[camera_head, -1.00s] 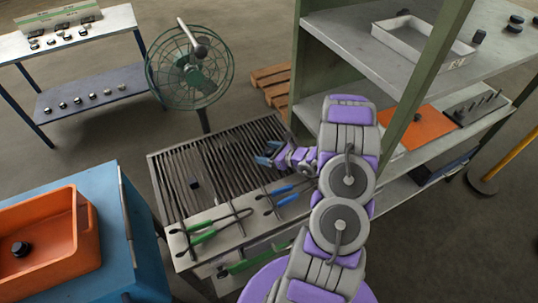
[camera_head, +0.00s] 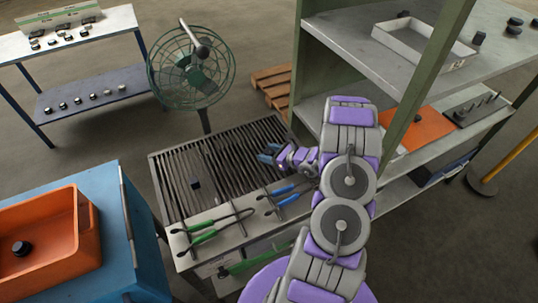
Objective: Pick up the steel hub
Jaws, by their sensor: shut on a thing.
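My gripper (camera_head: 268,153) is over the right part of the slatted grate (camera_head: 228,150), at the end of my purple and grey arm. Its blue-tipped fingers point left. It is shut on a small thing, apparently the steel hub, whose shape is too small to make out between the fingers. A small dark block (camera_head: 195,184) sits on the grate to the left, apart from my gripper.
Green-handled tongs (camera_head: 205,236) and blue-handled tongs (camera_head: 280,190) lie along the grate's front ledge. A green fan (camera_head: 192,68) stands behind it. A shelf rack (camera_head: 400,60) is at right. An orange bin (camera_head: 50,225) sits on a blue cabinet (camera_head: 115,220) at left.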

